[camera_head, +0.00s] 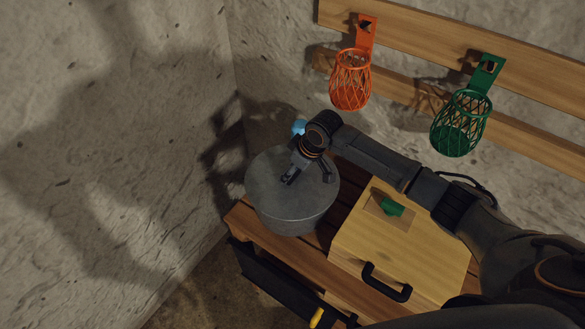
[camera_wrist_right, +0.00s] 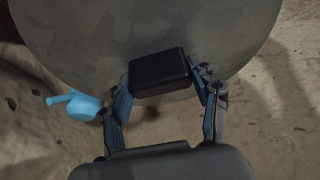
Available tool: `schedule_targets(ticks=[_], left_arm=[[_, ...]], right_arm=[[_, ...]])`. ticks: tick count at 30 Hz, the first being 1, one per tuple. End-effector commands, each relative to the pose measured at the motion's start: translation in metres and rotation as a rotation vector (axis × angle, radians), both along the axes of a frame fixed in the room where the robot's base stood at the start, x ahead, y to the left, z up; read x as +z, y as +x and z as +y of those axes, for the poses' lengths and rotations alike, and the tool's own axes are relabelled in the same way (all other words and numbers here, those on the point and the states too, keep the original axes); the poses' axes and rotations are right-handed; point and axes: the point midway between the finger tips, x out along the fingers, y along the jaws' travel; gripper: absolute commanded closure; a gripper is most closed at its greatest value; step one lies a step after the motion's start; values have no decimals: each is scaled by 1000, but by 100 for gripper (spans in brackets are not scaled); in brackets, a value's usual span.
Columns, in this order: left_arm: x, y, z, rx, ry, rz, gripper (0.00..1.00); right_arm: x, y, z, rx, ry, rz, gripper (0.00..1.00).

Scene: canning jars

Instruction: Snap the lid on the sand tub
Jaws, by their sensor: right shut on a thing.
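The grey round lid (camera_head: 272,165) is over the grey sand tub (camera_head: 290,222) at the left end of the wooden bench. I cannot tell whether the lid is fully seated or just resting on the rim. My right gripper (camera_head: 300,176) is over the lid. In the right wrist view my right gripper (camera_wrist_right: 163,88) is shut on the lid's black block-shaped knob (camera_wrist_right: 158,72), with a finger on each side. The lid's grey top (camera_wrist_right: 100,35) fills the upper part of that view. My left gripper is not in view.
A light blue object (camera_head: 298,127) is just behind the tub. A wooden box (camera_head: 400,245) with a black handle and a green piece on top stands to its right. Orange (camera_head: 350,82) and green (camera_head: 460,125) baskets hang on the wall rail. A wall rises at left.

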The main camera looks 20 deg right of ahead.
Motion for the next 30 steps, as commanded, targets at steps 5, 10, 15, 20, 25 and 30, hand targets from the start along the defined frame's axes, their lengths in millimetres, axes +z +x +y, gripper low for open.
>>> schedule_targets(ticks=[5,10,15,20,25,30], left_arm=[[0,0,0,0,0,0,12],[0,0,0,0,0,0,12],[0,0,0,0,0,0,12],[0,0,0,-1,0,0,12],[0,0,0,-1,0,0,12],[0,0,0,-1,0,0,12]], right_arm=[[1,0,0,0,1,-2,79],[0,0,1,0,1,-1,13],[0,0,0,0,1,0,13],[-1,0,0,0,0,1,0],[0,0,0,0,0,1,0],[0,0,0,0,1,1,0]])
